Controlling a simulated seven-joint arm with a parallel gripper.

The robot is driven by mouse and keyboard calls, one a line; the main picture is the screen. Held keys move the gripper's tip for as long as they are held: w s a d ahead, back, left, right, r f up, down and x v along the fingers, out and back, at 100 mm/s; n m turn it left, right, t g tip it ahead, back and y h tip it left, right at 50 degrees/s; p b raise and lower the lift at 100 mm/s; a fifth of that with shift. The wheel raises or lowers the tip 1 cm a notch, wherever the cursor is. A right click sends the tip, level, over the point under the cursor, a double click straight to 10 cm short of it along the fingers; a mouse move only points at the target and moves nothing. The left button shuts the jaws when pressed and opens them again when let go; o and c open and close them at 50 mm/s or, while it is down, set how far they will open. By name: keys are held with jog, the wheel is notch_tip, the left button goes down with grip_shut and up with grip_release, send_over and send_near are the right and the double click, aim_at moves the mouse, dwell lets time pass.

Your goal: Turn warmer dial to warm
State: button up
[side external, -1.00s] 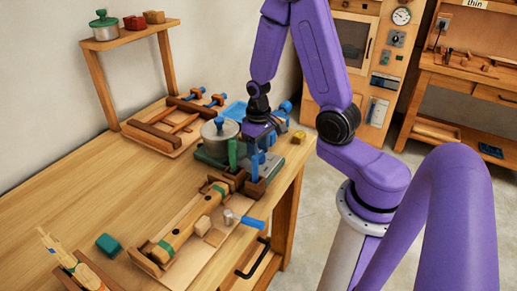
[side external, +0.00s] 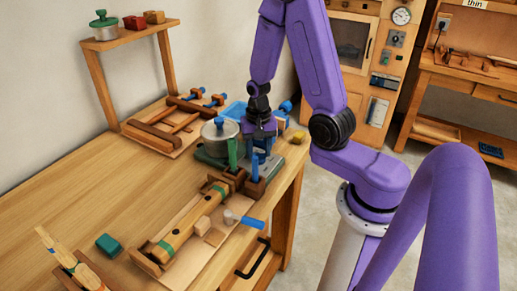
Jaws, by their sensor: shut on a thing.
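The warmer (side external: 212,157) is a green-grey base at the right end of the wooden bench, with a grey lidded pot (side external: 219,131) with a blue knob on its left part. My gripper (side external: 259,148) points down over the right part of the warmer, beside the pot. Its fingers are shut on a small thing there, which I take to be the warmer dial. The dial's face and pointer are hidden by the fingers and too small to read.
Upright green (side external: 232,152) and blue handles (side external: 255,167) stand close in front of my gripper. A blue tray (side external: 236,110) and a blue-knobbed item (side external: 285,107) sit behind. The bench's left middle is clear.

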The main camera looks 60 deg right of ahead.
aim_at(258, 153)
dwell(0.3)
jog(key=o, duration=1.1)
jog(key=shift+c, duration=0.2)
notch_tip(258, 153, up, 18)
jog(key=shift+f, duration=0.25)
